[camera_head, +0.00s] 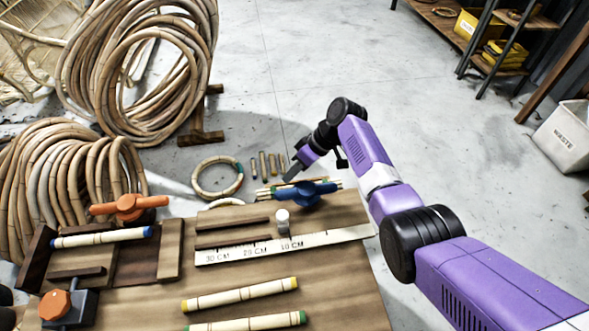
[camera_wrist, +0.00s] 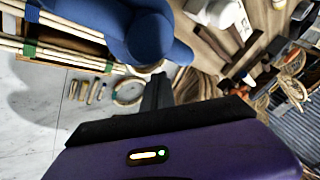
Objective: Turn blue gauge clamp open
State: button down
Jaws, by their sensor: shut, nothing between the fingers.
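The blue gauge clamp (camera_head: 306,193) sits at the far edge of the wooden bench, with several thin rattan sticks running beneath it. It fills the top of the wrist view as a rounded blue knob with arms (camera_wrist: 150,36). My gripper (camera_head: 290,174) is shut and empty, just beyond the clamp and slightly left of it in the head view. Its fingers (camera_wrist: 157,92) point up toward the knob in the wrist view. I cannot tell whether they touch it. The clamp's underside is hidden.
A ruler board (camera_head: 330,238) with a grey-white post (camera_head: 282,220) lies nearer on the bench. An orange clamp (camera_head: 128,206) stands left, above a blue-tipped rod (camera_head: 100,238). An orange knob (camera_head: 55,305) is front left.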

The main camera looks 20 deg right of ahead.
jog(key=shift+s+a+p, duration=0.25)
jog(key=shift+a+p, duration=0.05)
jog(key=shift+a, duration=0.1)
dwell(0.7)
